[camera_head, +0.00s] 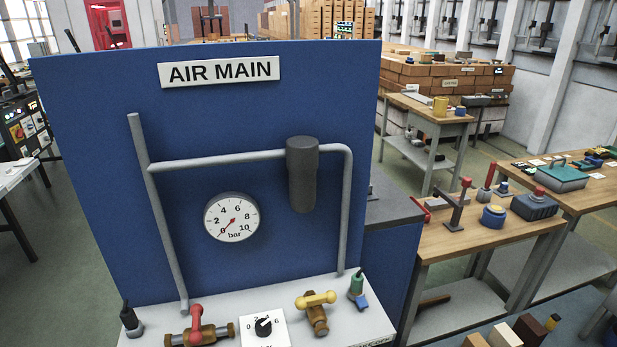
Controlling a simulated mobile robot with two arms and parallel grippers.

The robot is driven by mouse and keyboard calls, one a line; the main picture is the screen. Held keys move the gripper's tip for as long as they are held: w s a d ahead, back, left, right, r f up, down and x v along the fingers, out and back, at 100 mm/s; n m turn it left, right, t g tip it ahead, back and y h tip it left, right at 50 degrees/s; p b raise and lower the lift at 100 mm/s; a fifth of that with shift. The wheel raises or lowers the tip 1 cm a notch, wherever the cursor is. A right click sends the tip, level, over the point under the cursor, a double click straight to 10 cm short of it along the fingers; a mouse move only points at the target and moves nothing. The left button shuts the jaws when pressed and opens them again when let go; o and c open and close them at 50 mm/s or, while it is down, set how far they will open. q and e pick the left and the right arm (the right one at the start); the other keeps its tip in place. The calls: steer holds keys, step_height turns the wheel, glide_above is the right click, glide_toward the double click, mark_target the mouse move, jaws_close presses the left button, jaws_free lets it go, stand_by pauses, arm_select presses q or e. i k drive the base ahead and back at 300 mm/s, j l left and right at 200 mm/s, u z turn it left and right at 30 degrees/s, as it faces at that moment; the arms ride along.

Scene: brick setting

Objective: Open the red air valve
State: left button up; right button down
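The red valve (196,324) is at the bottom left of the blue AIR MAIN panel (100,150), on a light grey ledge (150,325). Its red lever stands across a brass body that lies left to right. The frame's lower edge is close below it. A round white gauge (232,218) marked bar hangs above, with its red needle near 0. A second valve with a yellow handle (316,299) sits further right on the ledge. Neither of my grippers is in view.
A dial knob (263,326) on a white plate stands between the valves. A black fitting (130,322) is at the left and a green and blue fitting (357,290) at the right. Grey pipes (215,161) run up the panel. Wooden workbenches (480,240) stand to the right.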

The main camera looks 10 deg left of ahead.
mark_target(195, 337)
steer(key=u, duration=1.15)
